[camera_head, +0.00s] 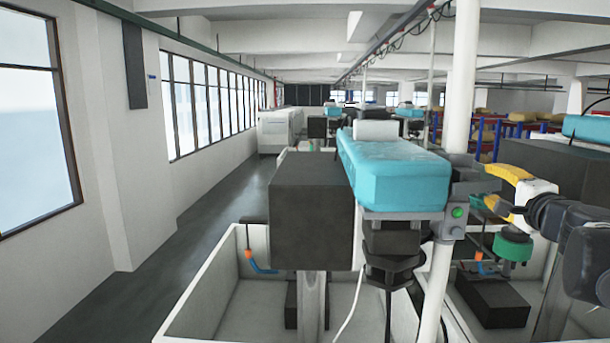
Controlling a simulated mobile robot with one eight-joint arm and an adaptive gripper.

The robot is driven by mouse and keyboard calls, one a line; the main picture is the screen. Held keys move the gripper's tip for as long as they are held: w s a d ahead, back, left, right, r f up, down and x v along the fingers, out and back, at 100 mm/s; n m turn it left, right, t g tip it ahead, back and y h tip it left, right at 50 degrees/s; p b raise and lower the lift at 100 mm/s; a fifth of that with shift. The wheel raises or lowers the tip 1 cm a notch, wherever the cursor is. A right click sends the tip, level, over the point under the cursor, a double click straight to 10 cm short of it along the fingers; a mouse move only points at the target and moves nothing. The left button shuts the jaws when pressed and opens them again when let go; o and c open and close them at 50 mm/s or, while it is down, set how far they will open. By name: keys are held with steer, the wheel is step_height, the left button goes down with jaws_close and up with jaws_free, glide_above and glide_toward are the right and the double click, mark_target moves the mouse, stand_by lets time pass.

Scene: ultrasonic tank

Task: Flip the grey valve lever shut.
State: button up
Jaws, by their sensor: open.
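A grey fitting (462,165) sits on the white upright pipe (463,80) at the right of the cyan box. A grey part that looks like the valve lever (480,187) sticks out from it to the right. My gripper (489,185) has a white body and two yellow fingers. It comes from the right and is open, its tips pointing left at the lever's end. In the picture the lever's end lies at the gap between the fingertips. I cannot tell whether they touch. A round green spot (457,212) shows on the grey block below.
The cyan box (395,170) and a dark box (312,215) stand left of the pipe. White open basins (205,307) lie below. A green round part (513,247) hangs under my gripper in the picture. A free aisle (200,220) runs along the windows.

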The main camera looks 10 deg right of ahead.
jaws_close()
steer(key=shift+f+m+b, duration=0.25)
steer(key=shift+m+b, duration=0.2)
steer(key=shift+m, duration=0.35)
jaws_free()
